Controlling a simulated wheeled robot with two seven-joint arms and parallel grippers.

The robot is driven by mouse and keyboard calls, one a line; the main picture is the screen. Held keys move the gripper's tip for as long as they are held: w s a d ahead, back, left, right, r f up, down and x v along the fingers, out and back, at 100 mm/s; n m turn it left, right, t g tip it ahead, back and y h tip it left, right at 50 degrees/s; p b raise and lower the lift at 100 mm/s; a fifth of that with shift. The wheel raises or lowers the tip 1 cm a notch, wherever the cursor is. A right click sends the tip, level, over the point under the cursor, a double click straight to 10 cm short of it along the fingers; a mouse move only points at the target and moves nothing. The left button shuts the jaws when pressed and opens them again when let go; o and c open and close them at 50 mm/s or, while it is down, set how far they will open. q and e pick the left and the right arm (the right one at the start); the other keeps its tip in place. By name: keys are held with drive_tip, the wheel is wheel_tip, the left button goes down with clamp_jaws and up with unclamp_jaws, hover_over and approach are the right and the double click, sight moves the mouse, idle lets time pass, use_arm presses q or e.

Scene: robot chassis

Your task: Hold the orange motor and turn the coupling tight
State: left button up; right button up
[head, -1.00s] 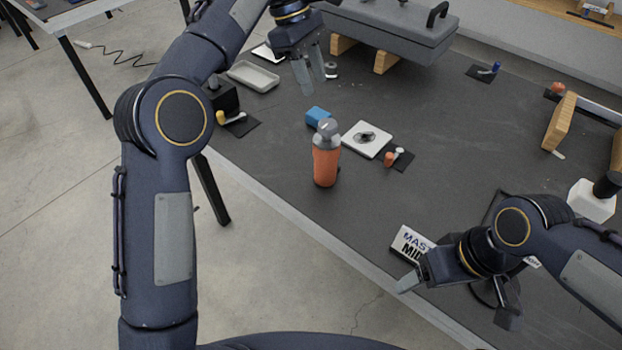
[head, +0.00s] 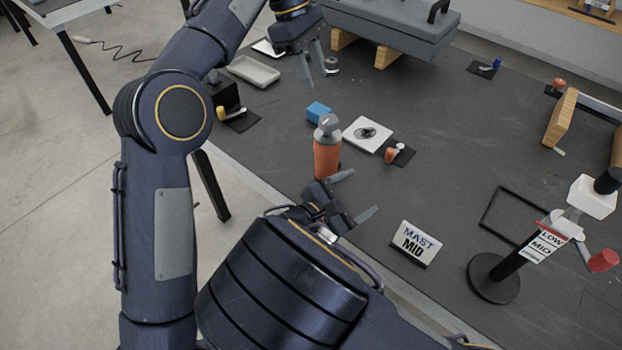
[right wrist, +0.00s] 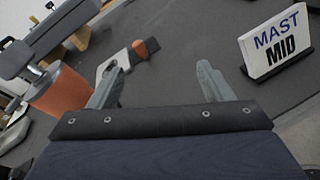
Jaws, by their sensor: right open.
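The orange motor (head: 327,160) stands upright on the dark bench near its front edge. The grey coupling (head: 327,128) sits on its top; how tight it is cannot be told. In the right wrist view the motor (right wrist: 62,92) and the coupling (right wrist: 18,60) show tilted at the left, beside the left finger. My right gripper (head: 354,196) is open and empty, low in front and to the right of the motor, apart from it. My left gripper (head: 311,66) points down, empty, above the bench behind the motor, with its fingers apart.
A MAST MID sign (head: 415,244) and a mast stand (head: 494,278) are to the right. A grey tray (head: 254,72) is at the back left.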

sight(322, 164)
drive_tip(key=w+a+n+t+y, duration=0.1)
drive_tip(key=a+n+t, duration=0.1)
drive_tip(key=a+n, duration=0.1)
drive_tip(key=w+a+f+n+t+y, duration=0.1)
drive_tip(key=a+n+t, duration=0.1)
drive_tip(key=a, duration=0.1)
drive_tip(key=w+a+n+t+y, duration=0.1)
drive_tip(key=w+a+n, duration=0.1)
drive_tip(key=n, duration=0.1)
drive_tip(key=shift+w+a+f+n+t+y, duration=0.1)
drive_tip(key=shift+a+f+n+t+y, duration=0.1)
drive_tip(key=shift+a+n+t+y, duration=0.15)
drive_tip(key=shift+w+a+f+n+y, duration=0.15)
drive_tip(key=shift+w+a+n+y, duration=0.1)
drive_tip(key=x, duration=0.7)
drive_tip(key=shift+w+d, duration=0.1)
drive_tip(key=shift+w, duration=0.2)
drive_tip(key=c, duration=1.5)
drive_tip(key=shift+c, duration=0.2)
